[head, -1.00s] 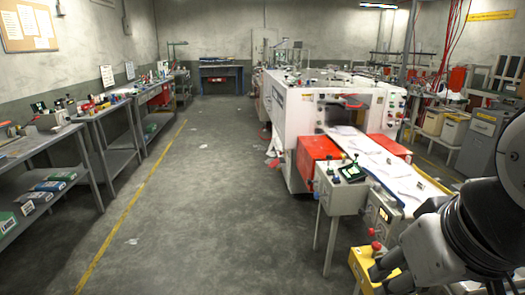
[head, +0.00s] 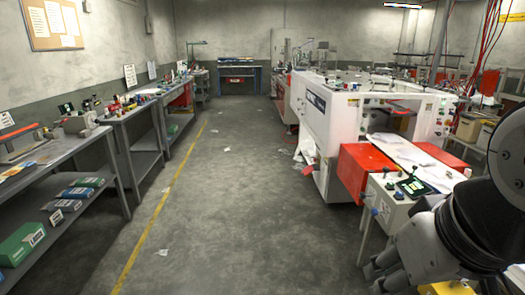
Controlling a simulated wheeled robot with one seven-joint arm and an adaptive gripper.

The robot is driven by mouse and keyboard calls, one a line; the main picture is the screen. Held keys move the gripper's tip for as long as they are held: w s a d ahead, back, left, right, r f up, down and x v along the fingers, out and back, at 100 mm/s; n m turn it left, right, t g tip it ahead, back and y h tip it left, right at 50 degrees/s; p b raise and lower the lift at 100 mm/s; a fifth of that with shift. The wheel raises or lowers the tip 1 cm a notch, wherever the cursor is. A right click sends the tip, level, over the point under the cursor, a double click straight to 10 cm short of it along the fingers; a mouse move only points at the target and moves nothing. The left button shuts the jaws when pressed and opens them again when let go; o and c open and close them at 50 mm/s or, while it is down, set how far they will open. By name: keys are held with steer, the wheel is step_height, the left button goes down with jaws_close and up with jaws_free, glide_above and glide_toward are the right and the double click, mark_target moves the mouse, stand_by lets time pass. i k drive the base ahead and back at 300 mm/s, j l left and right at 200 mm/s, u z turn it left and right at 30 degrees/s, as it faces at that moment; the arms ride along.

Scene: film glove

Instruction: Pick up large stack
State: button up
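My gripper (head: 378,276) is at the lower right, grey, with its fingers pointing left and down. Its fingertips are small and partly overlap in this view, so I cannot tell if they are apart. I see nothing held in it. No large stack can be clearly made out. Flat white sheets (head: 402,150) lie on the outfeed of the white machine (head: 345,125), beyond my gripper. My arm covers part of the outfeed.
A red box-like guard (head: 364,170) and a control stand (head: 398,197) with a small screen flank the outfeed. Grey workbenches (head: 50,153) line the left wall, with boxes such as a green one (head: 22,243) below. The central floor is clear apart from scraps.

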mark_target(447, 179)
steer(key=i+j, duration=0.1)
steer(key=i, duration=0.65)
steer(key=i+j, duration=0.1)
steer(key=i, duration=0.7)
steer(key=i+z, duration=0.2)
steer(key=i, duration=0.25)
steer(key=i+j+z, duration=0.2)
steer(key=i, duration=0.3)
steer(key=i+j+z, duration=0.2)
steer(key=i, duration=0.25)
steer(key=i+l+z, duration=0.1)
steer(key=z, duration=0.3)
steer(key=i+z, duration=0.25)
steer(key=z, duration=0.15)
steer(key=i+z, duration=0.2)
steer(key=z, duration=0.2)
steer(key=i+j+z, duration=0.15)
steer(key=z, duration=0.25)
steer(key=i+z, duration=0.25)
steer(key=k, duration=0.05)
